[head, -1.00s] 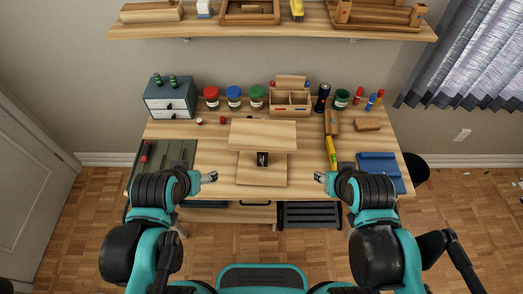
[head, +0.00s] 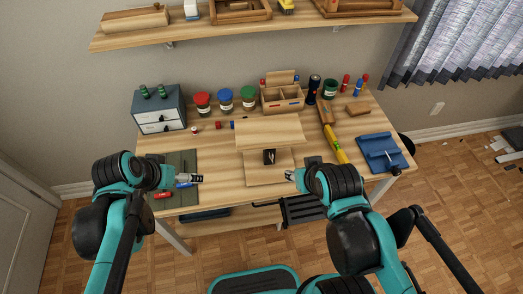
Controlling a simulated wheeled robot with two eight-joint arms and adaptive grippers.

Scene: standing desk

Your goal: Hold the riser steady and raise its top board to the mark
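The wooden riser stands near the front middle of the desk. Its pale top board (head: 270,132) sits above a base board (head: 265,174), with a dark fitting (head: 269,157) between them. The top board looks roughly level. I cannot make out a height mark. My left gripper (head: 201,179) is left of the riser, apart from it, over the front of the desk. My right gripper (head: 288,175) is close by the base board's right side; I cannot tell whether it touches. Both grippers look empty, but their fingers are too small to tell open or shut.
A green mat (head: 184,163) with tools lies at the left. A drawer box (head: 159,112), lidded jars (head: 225,99) and a wooden organiser (head: 283,97) stand behind. A yellow tool (head: 335,145) and blue tray (head: 381,152) lie right. A shelf (head: 250,26) hangs above.

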